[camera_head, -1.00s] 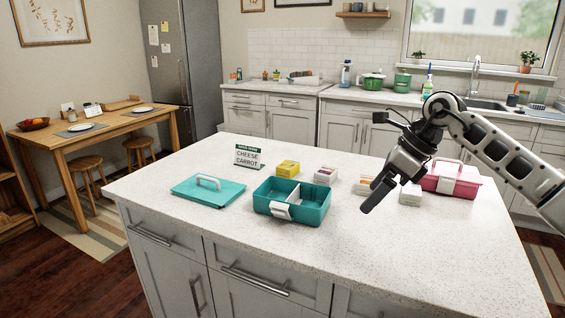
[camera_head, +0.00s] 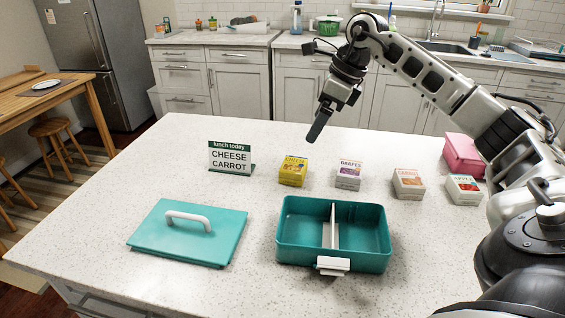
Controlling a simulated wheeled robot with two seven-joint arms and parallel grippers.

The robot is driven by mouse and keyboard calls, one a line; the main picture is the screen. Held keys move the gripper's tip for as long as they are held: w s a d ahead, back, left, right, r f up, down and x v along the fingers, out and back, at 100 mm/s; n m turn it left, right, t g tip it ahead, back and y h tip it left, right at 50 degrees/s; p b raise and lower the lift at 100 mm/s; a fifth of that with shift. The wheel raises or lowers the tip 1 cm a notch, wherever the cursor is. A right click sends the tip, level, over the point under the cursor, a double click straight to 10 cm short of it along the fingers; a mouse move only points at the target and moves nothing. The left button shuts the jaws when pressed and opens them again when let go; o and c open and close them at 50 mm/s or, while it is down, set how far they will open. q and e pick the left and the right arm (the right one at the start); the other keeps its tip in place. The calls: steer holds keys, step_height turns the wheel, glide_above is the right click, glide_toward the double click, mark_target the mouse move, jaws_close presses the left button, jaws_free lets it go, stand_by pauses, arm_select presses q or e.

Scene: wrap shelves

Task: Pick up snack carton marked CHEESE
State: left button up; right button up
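The snack carton marked CHEESE (camera_head: 292,172) is a small yellow box standing on the white counter, left of the other cartons. My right gripper (camera_head: 318,128) hangs above the counter, behind and slightly right of the CHEESE carton, apart from it. Its fingers point down; they overlap in this view, so I cannot tell whether they are open or shut. No carton shows in it. My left gripper is not in view.
Cartons marked GRAPES (camera_head: 348,174), an orange one (camera_head: 408,184) and APPLE (camera_head: 464,189) stand to the right. A teal lunchbox (camera_head: 288,256), its lid (camera_head: 165,240) and a CHEESE CARROT sign (camera_head: 229,160) are on the counter. A pink box (camera_head: 462,152) is at right.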

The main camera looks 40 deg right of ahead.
mark_target(296, 164)
steer(key=x, duration=0.4)
steer(key=p+x, duration=0.1)
steer(key=x, duration=0.4)
steer(key=p+x, duration=0.1)
steer(key=x, duration=0.3)
steer(key=shift+s+f, duration=0.25)
steer(key=shift+s, duration=0.05)
steer(key=c, duration=1.1)
